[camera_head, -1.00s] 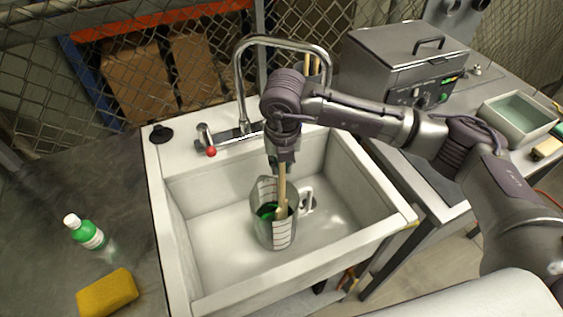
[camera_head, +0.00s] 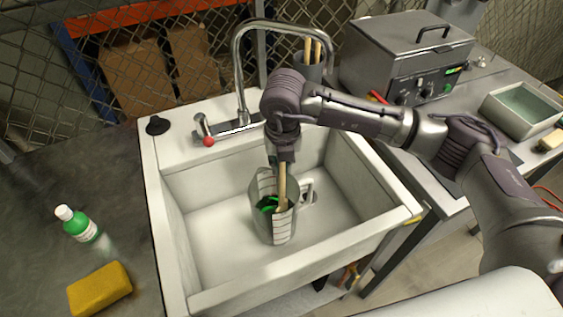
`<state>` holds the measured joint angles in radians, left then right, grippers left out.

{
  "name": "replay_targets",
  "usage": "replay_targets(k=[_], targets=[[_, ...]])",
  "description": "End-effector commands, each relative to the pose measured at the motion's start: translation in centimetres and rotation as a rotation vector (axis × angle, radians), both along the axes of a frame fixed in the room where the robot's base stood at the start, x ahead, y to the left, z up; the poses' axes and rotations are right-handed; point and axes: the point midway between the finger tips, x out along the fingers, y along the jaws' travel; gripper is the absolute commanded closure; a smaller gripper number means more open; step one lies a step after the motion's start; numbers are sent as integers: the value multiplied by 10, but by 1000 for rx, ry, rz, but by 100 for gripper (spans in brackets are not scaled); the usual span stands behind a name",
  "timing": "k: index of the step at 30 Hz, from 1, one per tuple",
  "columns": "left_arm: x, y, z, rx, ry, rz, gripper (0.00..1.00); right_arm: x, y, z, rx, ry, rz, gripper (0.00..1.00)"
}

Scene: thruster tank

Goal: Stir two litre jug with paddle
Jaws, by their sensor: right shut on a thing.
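The two litre jug (camera_head: 282,226), clear with dark graduation marks, stands upright in the white sink basin, with green contents low inside. The wooden paddle (camera_head: 282,181) stands nearly upright with its lower end inside the jug; its tip is hidden. My right gripper (camera_head: 283,156) is above the jug, pointing down and shut on the top of the paddle. The fingertips are small and partly hidden by the wrist. My left gripper is not in view.
The curved tap (camera_head: 238,70) stands behind my right wrist. A metal tank (camera_head: 400,60) and a grey tray (camera_head: 520,108) are at right.

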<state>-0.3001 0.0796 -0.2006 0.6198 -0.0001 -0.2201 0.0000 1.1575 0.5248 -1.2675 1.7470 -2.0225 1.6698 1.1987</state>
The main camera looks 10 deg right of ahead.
Motion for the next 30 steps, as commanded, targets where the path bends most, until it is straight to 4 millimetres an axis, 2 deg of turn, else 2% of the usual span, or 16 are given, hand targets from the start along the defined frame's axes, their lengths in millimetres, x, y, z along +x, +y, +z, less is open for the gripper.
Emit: replay_targets(k=[11,18,30], targets=[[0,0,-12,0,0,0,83,16,15,0,0,-1,0,100],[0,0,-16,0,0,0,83,12,33,0,1,-1,2,100],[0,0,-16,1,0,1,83,-9,40,0,0,0,1,100]])
